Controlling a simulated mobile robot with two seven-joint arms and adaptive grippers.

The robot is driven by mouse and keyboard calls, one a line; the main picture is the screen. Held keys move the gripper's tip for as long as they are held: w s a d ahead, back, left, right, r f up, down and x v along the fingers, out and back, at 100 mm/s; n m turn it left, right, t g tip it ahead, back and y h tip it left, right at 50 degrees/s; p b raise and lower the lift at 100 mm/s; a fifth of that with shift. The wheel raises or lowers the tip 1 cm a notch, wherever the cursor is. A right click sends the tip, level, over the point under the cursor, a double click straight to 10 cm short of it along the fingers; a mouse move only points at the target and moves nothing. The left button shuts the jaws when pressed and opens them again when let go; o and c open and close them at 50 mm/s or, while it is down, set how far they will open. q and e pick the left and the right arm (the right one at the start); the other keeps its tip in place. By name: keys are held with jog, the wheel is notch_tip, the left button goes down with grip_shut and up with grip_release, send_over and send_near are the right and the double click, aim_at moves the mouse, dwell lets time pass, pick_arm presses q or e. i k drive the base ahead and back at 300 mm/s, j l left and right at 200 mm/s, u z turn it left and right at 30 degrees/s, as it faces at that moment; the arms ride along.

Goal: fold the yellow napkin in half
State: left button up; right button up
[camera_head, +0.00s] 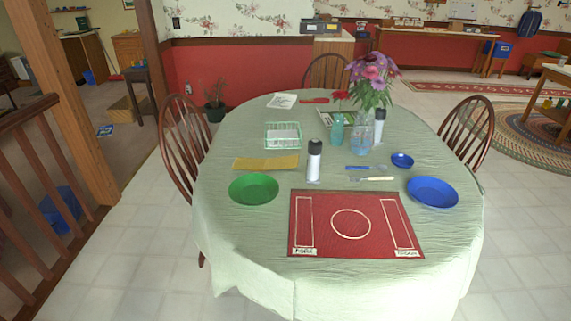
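The yellow napkin (265,163) lies on the green tablecloth at the left of the table, behind the green bowl and to the left of a dark-capped bottle. It looks like a flat, wide strip with its long side running left to right. From this view I cannot tell whether it is a single layer or folded. Neither of my grippers is in view, and nothing touches the napkin from above.
A green bowl (254,189) sits just in front of the napkin, and a white bottle (314,161) stands at its right. A wire rack (283,136) is behind it. A red placemat (355,224), blue bowl (433,192) and flower vase (362,132) share the table (240,245).

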aim_at(288, 162)
jog(key=i+j+z, duration=0.15)
jog(key=j+z, duration=0.35)
jog(key=j, duration=0.2)
jog(key=j+z, duration=0.45)
jog(key=j, duration=0.25)
jog(key=j+z, duration=0.5)
jog(key=j, duration=0.25)
jog(key=k+j+z, duration=0.2)
jog(key=j+z, duration=0.3)
jog(key=j, duration=0.15)
